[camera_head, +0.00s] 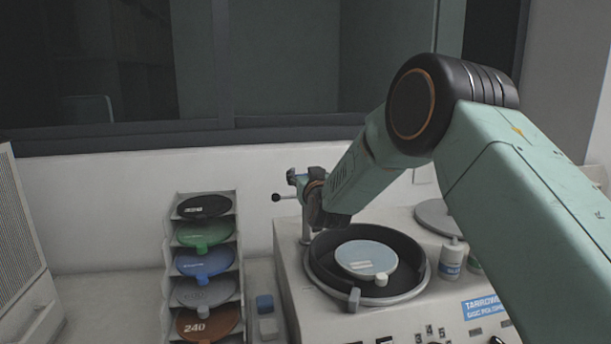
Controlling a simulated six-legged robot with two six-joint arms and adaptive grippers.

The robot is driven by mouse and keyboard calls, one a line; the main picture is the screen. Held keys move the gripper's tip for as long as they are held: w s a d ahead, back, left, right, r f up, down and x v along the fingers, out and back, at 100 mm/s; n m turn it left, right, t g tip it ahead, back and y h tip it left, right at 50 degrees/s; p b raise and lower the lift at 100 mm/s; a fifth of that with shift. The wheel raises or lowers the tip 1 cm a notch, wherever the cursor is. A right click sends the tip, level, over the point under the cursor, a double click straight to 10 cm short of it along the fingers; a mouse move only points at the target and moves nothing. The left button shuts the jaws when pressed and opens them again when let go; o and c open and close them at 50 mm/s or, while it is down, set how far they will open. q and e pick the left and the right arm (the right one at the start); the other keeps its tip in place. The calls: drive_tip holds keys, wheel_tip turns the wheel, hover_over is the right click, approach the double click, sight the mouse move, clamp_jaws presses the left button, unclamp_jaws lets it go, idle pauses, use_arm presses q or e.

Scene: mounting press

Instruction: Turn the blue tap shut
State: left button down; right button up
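The blue tap (293,177) shows as a small blue-grey part at the top of a metal post behind the left rim of the polisher bowl. A short lever with a black knob (277,197) sticks out to its left. My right gripper (314,200) is right beside the tap, at the end of my green arm that comes in from the right. It hides part of the tap and post. Its fingertips are dark and small, so I cannot tell whether they touch or grip the tap. My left gripper is not in view.
The polishing machine (290,270) has a round black bowl with a pale disc (366,258) below my arm. A rack of coloured discs (238,225) stands to its left. White bottles (453,258) stand at the right. A wall and dark window lie behind.

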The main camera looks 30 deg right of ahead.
drive_tip(key=o, duration=0.4)
drive_tip(key=shift+s+a+r, duration=0.15)
drive_tip(key=shift+s, duration=0.4)
drive_tip(key=shift+c, duration=0.2)
drive_tip(key=shift+w+f, duration=0.25)
drive_tip(key=shift+w, duration=0.1)
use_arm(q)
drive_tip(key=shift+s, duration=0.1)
use_arm(e)
drive_tip(key=v, duration=1.2)
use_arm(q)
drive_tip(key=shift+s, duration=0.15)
use_arm(e)
drive_tip(key=shift+s+r, duration=0.25)
drive_tip(key=x, duration=1.2)
drive_tip(key=shift+w+f, duration=0.15)
drive_tip(key=shift+w, duration=0.05)
drive_tip(key=shift+s, duration=0.1)
